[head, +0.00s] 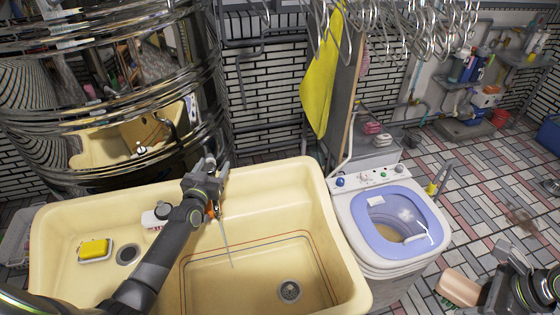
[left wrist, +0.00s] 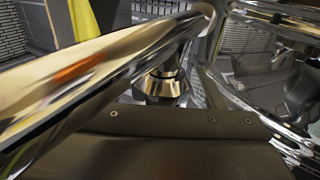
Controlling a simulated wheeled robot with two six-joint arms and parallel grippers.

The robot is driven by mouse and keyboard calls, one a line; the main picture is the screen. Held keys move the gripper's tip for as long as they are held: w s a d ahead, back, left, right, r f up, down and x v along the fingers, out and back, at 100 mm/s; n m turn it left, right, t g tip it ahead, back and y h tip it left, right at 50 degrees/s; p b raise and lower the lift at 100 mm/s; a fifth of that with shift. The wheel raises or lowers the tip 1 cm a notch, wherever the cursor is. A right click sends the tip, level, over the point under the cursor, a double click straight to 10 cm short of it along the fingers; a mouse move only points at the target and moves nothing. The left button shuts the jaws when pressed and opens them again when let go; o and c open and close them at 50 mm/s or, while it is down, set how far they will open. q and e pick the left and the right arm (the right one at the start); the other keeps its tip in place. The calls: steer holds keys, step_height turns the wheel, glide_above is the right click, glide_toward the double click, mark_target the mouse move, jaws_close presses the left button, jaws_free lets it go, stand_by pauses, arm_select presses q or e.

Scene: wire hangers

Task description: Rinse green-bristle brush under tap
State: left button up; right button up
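No brush with green bristles can be clearly made out in either view. My left gripper (head: 214,172) is at the back edge of the cream sink (head: 270,180), close to the tap; its fingers are small and partly hidden. In the left wrist view a thick chrome pipe (left wrist: 95,80), apparently the tap, crosses very close to the camera. A thin pale streak (head: 225,240) runs down from beside the left wrist into the basin; I cannot tell whether it is water or a rod. My right gripper (head: 505,252) is at the lower right, away from the sink, its fingers unclear.
A yellow sponge (head: 95,249) lies in a dish on the sink's left ledge, with a white item (head: 156,216) behind it. A washing machine (head: 385,215) stands right of the sink. Wire hangers (head: 400,25) and a yellow cloth (head: 321,75) hang above. The basin's drain (head: 289,291) is uncovered.

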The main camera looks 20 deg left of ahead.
arm_select(q)
steer(key=c, duration=0.9)
steer(key=shift+f+b, duration=0.1)
steer(key=shift+b, duration=0.35)
arm_select(e)
steer(key=shift+f, duration=0.4)
arm_select(q)
steer(key=m+h+b, duration=0.1)
steer(key=b, duration=0.5)
steer(key=m+h+b, duration=0.1)
steer(key=h+b, duration=0.1)
steer(key=b, duration=0.4)
steer(key=m+h+b, duration=0.1)
steer(key=h+b, duration=0.1)
steer(key=b, duration=0.5)
steer(key=shift+d+m, duration=0.25)
steer(key=shift+m, duration=0.05)
steer(key=shift+r+g+h+b, duration=0.3)
steer(key=shift+h+b, duration=0.2)
steer(key=shift+b, duration=0.4)
arm_select(e)
step_height(320, 180, down, 21)
steer(key=shift+r, duration=0.1)
arm_select(q)
steer(key=o, duration=1)
steer(key=shift+f, duration=0.15)
steer(key=shift+s, duration=0.1)
